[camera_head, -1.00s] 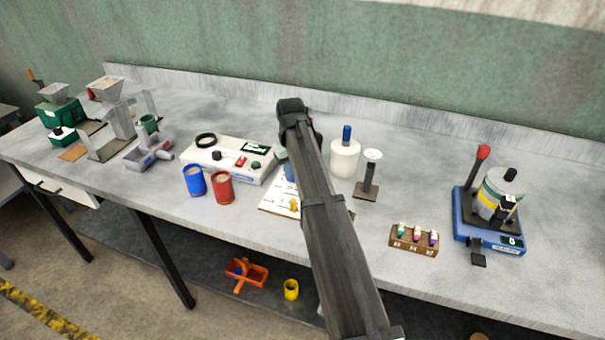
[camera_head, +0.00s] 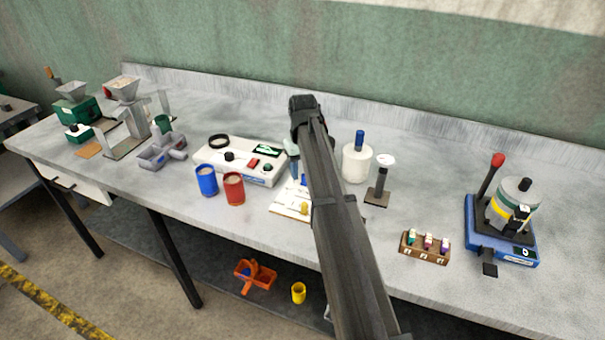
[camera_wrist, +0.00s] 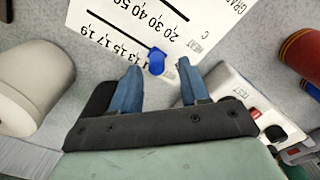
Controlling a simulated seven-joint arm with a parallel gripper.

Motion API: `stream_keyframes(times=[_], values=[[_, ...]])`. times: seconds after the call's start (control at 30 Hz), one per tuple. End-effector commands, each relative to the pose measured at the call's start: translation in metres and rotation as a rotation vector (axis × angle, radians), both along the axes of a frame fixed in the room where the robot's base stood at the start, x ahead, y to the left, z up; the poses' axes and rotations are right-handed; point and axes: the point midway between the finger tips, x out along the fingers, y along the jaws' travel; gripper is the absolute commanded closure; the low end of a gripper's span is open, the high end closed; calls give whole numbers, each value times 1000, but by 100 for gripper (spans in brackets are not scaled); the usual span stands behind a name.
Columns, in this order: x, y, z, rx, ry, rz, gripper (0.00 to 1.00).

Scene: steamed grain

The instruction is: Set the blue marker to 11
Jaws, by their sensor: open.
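The white scale card (camera_head: 288,207) lies on the bench, partly hidden by my arm in the head view. In the wrist view the card (camera_wrist: 110,48) shows a printed row with 13, 15, 17 and 19, and another with 20 to 50. The blue marker (camera_wrist: 156,60) stands at the low end of the 13-to-19 row and covers part of the print there; its exact number cannot be read. My gripper (camera_wrist: 158,66) is open, its two blue fingers on either side of the marker in the picture. Contact or height above it cannot be told.
A white cylinder (camera_wrist: 32,85) is at the left of the wrist view and a red cup (camera_wrist: 303,58) at the right. A white device (camera_head: 240,160) stands beside the card. A bottle with a blue top (camera_head: 357,162) and a small stand (camera_head: 378,190) are to its right.

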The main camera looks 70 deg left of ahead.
Motion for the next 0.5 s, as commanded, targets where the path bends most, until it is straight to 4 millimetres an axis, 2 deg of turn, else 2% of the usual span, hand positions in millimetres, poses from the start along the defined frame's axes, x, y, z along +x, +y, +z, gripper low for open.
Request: stream_keyframes(times=[0.2, 0.5], values=[[0, 1, 44, 3, 0, 0, 55], [0, 1, 96, 3, 0, 1, 55]])
